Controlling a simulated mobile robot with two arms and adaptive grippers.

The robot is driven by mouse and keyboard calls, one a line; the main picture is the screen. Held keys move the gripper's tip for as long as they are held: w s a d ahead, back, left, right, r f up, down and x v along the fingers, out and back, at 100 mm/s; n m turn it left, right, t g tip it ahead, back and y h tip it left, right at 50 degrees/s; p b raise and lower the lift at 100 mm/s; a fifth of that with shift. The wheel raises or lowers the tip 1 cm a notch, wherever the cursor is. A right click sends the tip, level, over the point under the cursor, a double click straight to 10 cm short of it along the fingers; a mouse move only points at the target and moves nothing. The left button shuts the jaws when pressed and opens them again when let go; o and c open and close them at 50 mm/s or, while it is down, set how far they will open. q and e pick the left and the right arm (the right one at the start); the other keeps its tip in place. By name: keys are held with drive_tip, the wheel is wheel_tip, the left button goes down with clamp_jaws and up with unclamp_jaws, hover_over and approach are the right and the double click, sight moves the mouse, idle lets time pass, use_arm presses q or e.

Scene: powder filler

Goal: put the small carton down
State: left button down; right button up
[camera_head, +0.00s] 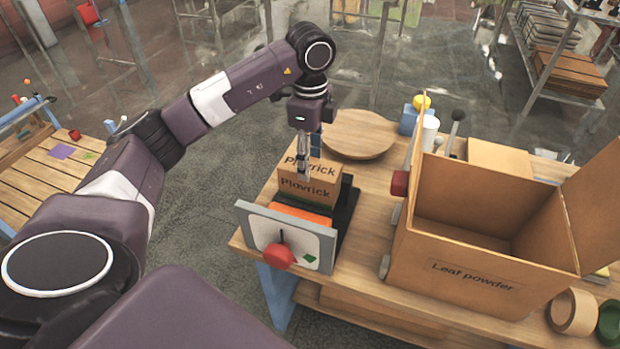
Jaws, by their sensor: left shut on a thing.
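The small carton (321,188) is a brown box with a "Playrick" label on its top and front. It is upright over the orange plate (302,211) of a scale with a white dial panel (318,246). I cannot tell if it touches the plate. My left gripper (303,173) points straight down and is shut on the carton; its fingertips partly cover the label. My right gripper is not in view.
A large open carton (472,277) marked "Leaf powder" stands right of the scale on the wooden table. A round wooden board (358,135) lies behind. A wooden ring (573,312) is at the right.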

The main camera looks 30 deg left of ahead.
sight(322, 190)
use_arm(q)
drive_tip(key=shift+f, duration=0.6)
drive_tip(key=shift+s+f, duration=0.1)
drive_tip(key=shift+f, duration=0.2)
drive_tip(key=shift+f+p, duration=0.45)
drive_tip(key=shift+f, duration=1.85)
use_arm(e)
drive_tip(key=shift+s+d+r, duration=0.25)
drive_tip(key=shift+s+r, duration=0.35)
use_arm(q)
drive_tip(key=shift+f, duration=0.15)
drive_tip(key=c, duration=1)
unclamp_jaws()
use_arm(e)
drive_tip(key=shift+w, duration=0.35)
